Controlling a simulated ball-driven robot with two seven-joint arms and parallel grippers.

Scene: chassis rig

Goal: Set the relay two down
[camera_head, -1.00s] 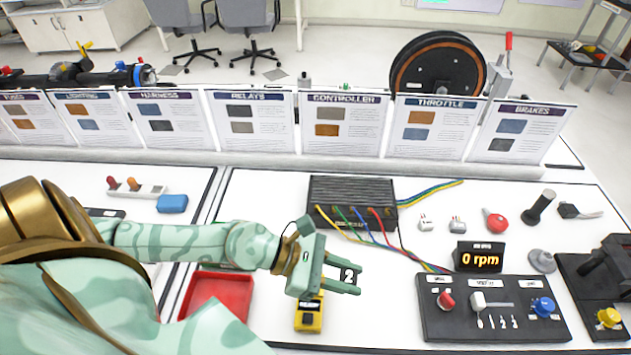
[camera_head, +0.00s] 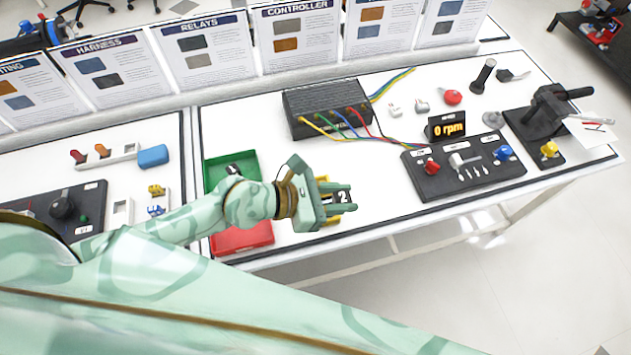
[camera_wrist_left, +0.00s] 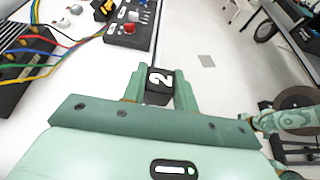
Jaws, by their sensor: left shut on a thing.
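Relay two is a small black block with a white "2" (camera_head: 342,197). It sits between the fingers of my left gripper (camera_head: 338,195), which is shut on it. The left wrist view shows the block (camera_wrist_left: 159,79) gripped between the two green fingertips (camera_wrist_left: 159,88), its "2" facing the camera. In the head view the gripper is over the front part of the white bench, just right of the red tray. A yellow device (camera_head: 338,216) is partly hidden behind the gripper. I cannot tell the block's exact height over it. My right gripper is not seen in the head view.
A green tray (camera_head: 226,168) and a red tray (camera_head: 243,240) lie left of the gripper. A black controller box (camera_head: 325,105) with coloured wires stands behind. The black switch panel (camera_head: 465,168) and rpm display (camera_head: 446,126) are to the right. Bare white bench (camera_head: 375,185) lies between.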

